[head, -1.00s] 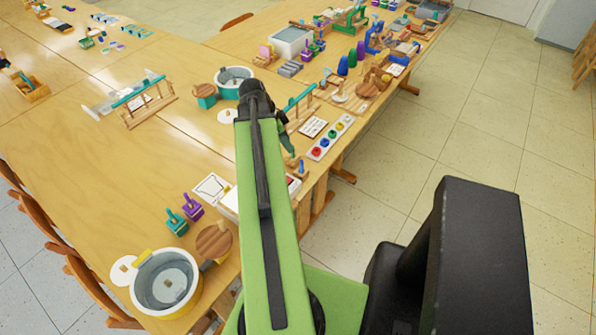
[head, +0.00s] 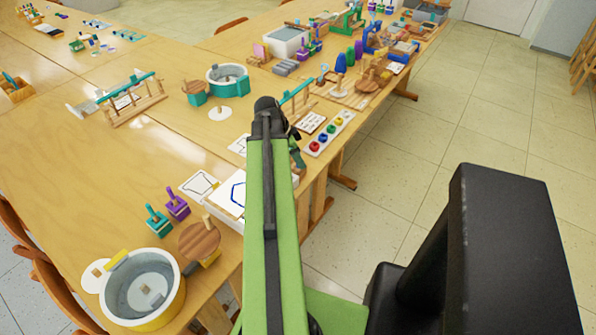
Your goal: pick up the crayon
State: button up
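I cannot pick out a crayon for certain in the head view. My green arm reaches forward over the table's right edge. My gripper (head: 297,156) hangs at its far end, small and partly covered by the arm, near the near end of a white tray of coloured knobs (head: 329,134). Whether its fingers are open or hold anything is too small to tell. A white sheet with a blue outline (head: 233,192) lies left of the arm, partly hidden by it.
The wooden table (head: 120,190) carries a round tub (head: 145,288), purple and teal stampers (head: 177,204), a teal-rimmed basin (head: 232,80) and wooden frames. Chairs line its left side.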

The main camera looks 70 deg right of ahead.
jog(key=shift+d+f, duration=0.1)
jog(key=shift+f, duration=0.1)
grip_shut()
dwell(1.3)
